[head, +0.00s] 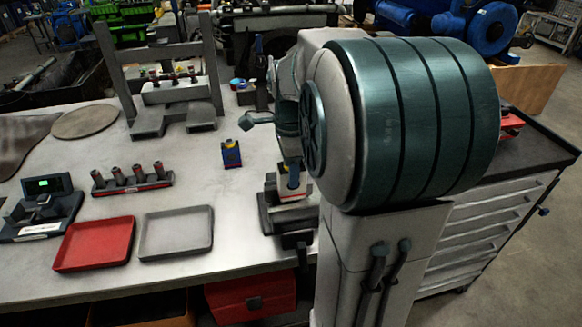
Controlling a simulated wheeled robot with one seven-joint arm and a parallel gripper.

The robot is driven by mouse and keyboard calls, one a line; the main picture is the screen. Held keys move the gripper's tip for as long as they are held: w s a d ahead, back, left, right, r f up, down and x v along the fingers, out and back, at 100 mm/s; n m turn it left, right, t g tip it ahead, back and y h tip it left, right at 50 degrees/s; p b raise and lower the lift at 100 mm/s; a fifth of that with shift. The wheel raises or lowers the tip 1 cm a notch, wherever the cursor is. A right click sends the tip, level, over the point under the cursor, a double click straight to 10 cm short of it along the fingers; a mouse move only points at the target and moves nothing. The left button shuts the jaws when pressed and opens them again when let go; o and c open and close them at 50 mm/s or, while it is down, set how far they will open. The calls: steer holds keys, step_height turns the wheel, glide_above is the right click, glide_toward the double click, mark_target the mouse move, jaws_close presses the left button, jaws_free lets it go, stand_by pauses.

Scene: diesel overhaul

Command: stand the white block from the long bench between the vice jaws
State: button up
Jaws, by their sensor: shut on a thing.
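The vice (284,211) is a dark grey tool near the bench's front edge, partly hidden behind my large teal arm link. I cannot tell whether the block is upright or touches the jaws. No white block shows clearly elsewhere on the long bench (200,175).
A grey tray (176,233), a red tray (94,244), a rack of several dark cylinders (132,180) and a scale (43,207) lie further left. A drawer cabinet (490,215) stands at the right.

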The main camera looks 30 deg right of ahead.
steer(key=shift+f, duration=0.2)
steer(key=shift+f+b, duration=0.35)
steer(key=shift+b, duration=0.1)
steer(key=shift+f+b, duration=0.3)
steer(key=shift+f, duration=0.15)
stand_by(0.3)
steer(key=shift+f, duration=0.2)
steer(key=shift+f+b, duration=0.2)
steer(key=shift+b, duration=0.1)
steer(key=shift+f, duration=0.35)
steer(key=shift+f+b, duration=0.35)
steer(key=shift+b, duration=0.1)
stand_by(0.5)
